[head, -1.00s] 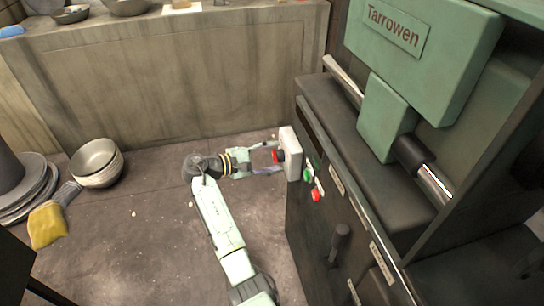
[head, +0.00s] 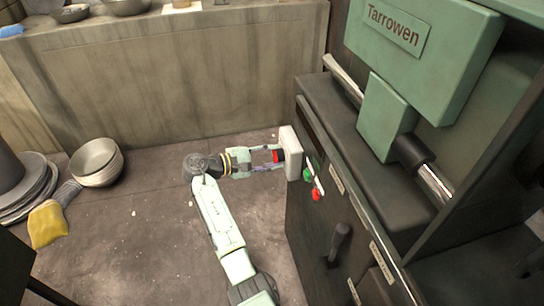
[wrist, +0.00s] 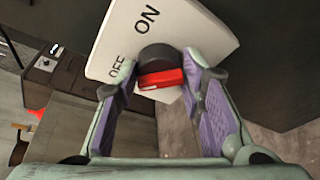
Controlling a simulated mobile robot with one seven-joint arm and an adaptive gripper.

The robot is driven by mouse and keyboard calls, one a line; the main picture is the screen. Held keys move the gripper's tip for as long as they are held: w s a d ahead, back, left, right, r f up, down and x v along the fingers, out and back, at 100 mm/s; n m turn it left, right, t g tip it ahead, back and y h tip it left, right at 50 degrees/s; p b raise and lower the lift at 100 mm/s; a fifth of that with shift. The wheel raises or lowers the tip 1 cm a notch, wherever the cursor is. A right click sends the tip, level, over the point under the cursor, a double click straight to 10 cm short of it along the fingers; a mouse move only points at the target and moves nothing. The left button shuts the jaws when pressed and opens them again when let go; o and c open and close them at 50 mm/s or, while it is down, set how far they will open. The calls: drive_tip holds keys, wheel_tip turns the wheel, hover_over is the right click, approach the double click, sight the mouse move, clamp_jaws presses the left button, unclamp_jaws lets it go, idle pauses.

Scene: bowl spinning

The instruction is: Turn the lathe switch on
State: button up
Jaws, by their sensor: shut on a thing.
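The lathe (head: 425,55) is a green and dark machine marked "Tarrowen" at the right of the head view. Its switch box (head: 291,153) is a pale plate on the lathe's left side. In the wrist view the plate (wrist: 205,30) carries ON and OFF labels. The switch knob (wrist: 160,79) has a red bar on a black round base; in the head view the red knob (head: 278,156) faces left. My gripper (head: 275,157) reaches it from the left, with its purple-padded fingers shut on the knob's two sides. Which label the knob points at is unclear.
Green and red knobs (head: 316,195) and a light lever sit on the lathe front just right of the switch. A dark handle (head: 339,240) sticks out lower down. The floor between is mostly clear.

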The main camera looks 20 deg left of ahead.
drive_tip(key=shift+m, duration=0.3)
drive_tip(key=m+t+h+b, duration=0.1)
drive_tip(key=m+b, duration=0.4)
drive_tip(key=b, duration=0.2)
drive_tip(key=m+t+h+b, duration=0.1)
drive_tip(key=m+b, duration=0.5)
drive_tip(key=b, duration=0.2)
drive_tip(key=f+m+t+h+b, duration=0.1)
drive_tip(key=m+b, duration=0.4)
drive_tip(key=b, duration=0.3)
drive_tip(key=shift+m+t, duration=0.3)
drive_tip(key=shift+m, duration=0.1)
drive_tip(key=o, duration=1.1)
drive_tip(key=shift+s, duration=0.1)
drive_tip(key=v, duration=1.1)
drive_tip(key=shift+s+a+f, duration=0.1)
drive_tip(key=shift+s+a, duration=0.15)
drive_tip(key=shift+a, duration=0.05)
